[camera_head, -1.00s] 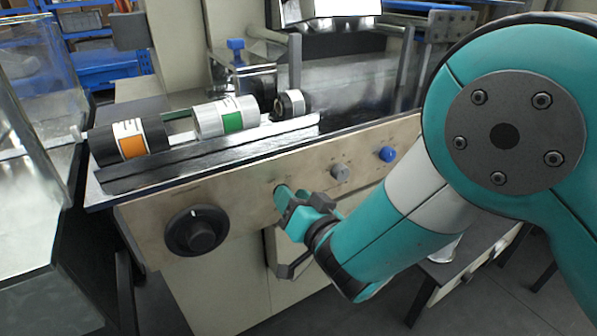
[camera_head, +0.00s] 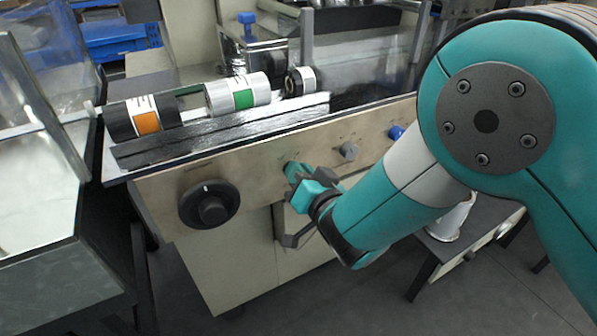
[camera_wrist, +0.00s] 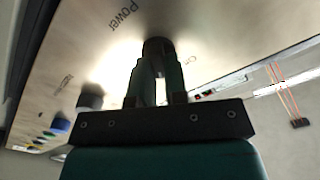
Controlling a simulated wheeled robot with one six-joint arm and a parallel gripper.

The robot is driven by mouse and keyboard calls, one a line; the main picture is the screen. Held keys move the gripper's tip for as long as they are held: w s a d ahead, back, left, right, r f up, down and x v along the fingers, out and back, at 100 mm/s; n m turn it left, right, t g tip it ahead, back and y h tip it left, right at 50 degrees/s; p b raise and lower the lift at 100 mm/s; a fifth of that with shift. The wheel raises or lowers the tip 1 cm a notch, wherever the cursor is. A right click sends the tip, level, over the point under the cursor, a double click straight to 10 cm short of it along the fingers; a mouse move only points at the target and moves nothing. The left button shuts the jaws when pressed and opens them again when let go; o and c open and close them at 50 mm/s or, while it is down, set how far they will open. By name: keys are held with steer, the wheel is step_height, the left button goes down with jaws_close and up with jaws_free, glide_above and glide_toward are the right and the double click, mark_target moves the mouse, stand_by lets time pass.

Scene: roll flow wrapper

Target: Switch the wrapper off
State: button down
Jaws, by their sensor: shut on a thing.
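The wrapper's metal front panel (camera_head: 255,172) shows in the head view. My gripper (camera_head: 292,170) is at the panel, between the large black dial and a small grey knob. In the wrist view my gripper (camera_wrist: 158,72) is shut on a dark power switch knob (camera_wrist: 157,45). The word "Power" (camera_wrist: 124,16) is printed beside that knob, and a short label that looks like "On" (camera_wrist: 190,61) is on its other side. In the head view my fingers hide most of the knob. Its exact setting cannot be told.
The large black dial (camera_head: 210,204) is to the left on the panel. A grey knob (camera_head: 348,151) and a blue button (camera_head: 396,132) are to the right. Film rolls (camera_head: 238,94) lie on top of the machine. A glass-sided cabinet (camera_head: 30,190) stands at the left.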

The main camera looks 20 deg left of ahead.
steer(key=shift+n, duration=0.3)
steer(key=n, duration=1.1)
steer(key=shift+s+a+f+b, duration=0.1)
steer(key=shift+s+b, duration=0.15)
steer(key=shift+b, duration=0.15)
steer(key=c, duration=1.3)
jaws_free()
steer(key=shift+o, duration=0.8)
steer(key=shift+s+b, duration=0.15)
steer(key=shift+b, duration=0.15)
